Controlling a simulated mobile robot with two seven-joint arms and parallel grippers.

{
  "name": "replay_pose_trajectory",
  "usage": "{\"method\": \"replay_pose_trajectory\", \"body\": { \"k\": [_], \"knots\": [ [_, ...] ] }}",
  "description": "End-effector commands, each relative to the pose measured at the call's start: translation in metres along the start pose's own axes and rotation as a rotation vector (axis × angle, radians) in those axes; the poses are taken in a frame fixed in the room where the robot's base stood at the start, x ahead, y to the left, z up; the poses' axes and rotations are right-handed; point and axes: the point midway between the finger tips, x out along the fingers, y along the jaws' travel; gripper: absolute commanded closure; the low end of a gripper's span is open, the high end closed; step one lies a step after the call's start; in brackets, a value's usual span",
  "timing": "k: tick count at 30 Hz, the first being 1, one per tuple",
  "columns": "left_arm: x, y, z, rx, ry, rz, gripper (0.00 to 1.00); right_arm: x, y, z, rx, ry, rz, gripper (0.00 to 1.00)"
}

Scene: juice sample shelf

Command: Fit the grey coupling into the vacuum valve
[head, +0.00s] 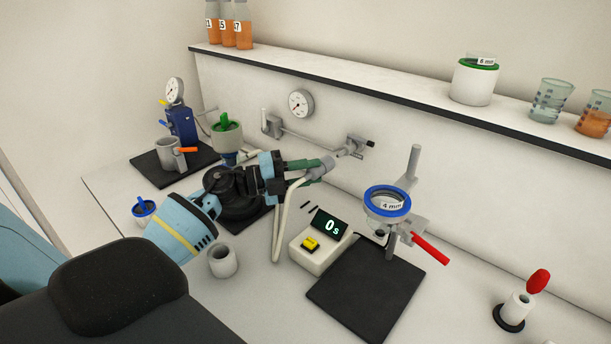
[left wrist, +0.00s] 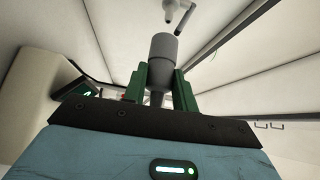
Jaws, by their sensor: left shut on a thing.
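The grey coupling (head: 325,166) is held between the green fingers of my left gripper (head: 311,169), near the back wall. A pale hose (head: 277,225) hangs from it to the table. The vacuum valve (head: 353,146) is a grey fitting on the wall, just up and right of the coupling. In the left wrist view the coupling (left wrist: 164,48) stands up between the fingers (left wrist: 162,78), its end close to the grey valve (left wrist: 178,12). I cannot tell whether they touch. My right gripper is not in view.
A timer (head: 320,244) showing 0 s stands below the gripper. A blue-rimmed sieve (head: 387,201) on a stand with a red handle (head: 430,249) is to the right. A wall gauge (head: 301,103) is above. A shelf (head: 390,88) runs overhead; a grey cup (head: 222,261) stands in front.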

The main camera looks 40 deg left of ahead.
Motion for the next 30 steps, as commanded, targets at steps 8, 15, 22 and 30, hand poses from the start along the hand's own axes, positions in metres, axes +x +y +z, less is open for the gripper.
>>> {"method": "replay_pose_trajectory", "body": {
  "k": [8,15,22,30],
  "knots": [
    [0.016,0.003,0.012,-0.002,-0.001,0.001,1.0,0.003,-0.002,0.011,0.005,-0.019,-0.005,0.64],
    [0.019,-0.001,0.014,0.001,0.0,-0.001,1.0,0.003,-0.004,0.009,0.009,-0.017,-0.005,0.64],
    [0.019,-0.001,0.014,0.002,0.001,0.0,1.0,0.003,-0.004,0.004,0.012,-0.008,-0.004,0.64],
    [0.018,0.0,0.014,0.001,0.0,0.0,1.0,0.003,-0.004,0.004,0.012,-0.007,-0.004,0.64]
  ]
}}
